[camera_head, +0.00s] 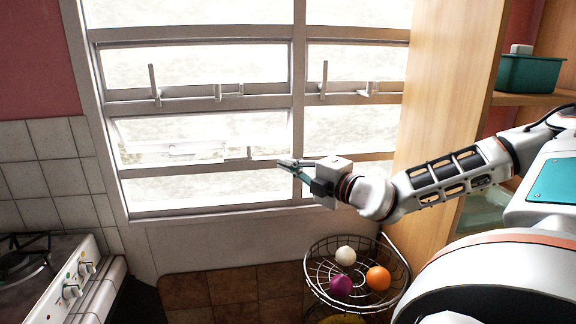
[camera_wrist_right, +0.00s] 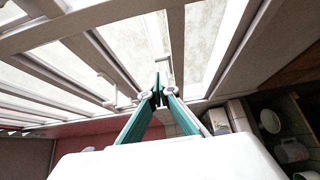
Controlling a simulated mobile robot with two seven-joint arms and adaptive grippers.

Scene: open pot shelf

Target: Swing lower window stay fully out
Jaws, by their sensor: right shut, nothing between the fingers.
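The window (camera_head: 298,125) has a white frame with several panes. In its lower left pane, a thin pale bar (camera_head: 195,149), seemingly the lower window stay, lies roughly level by the bottom rail, with a short upright piece (camera_head: 249,152) near its right end. The glare makes its exact angle hard to tell. My right gripper (camera_head: 282,163) is shut and empty at the lower right corner of that pane, right of the bar. In the right wrist view its teal fingers (camera_wrist_right: 160,92) meet before the window frame; contact with the frame cannot be told. My left gripper is out of view.
Upright levers (camera_head: 154,84) (camera_head: 324,79) stand on the upper rail. A wire basket (camera_head: 313,281) with several balls hangs below right. A wooden cabinet side (camera_head: 440,80) bounds the right, a stove (camera_head: 75,285) the lower left.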

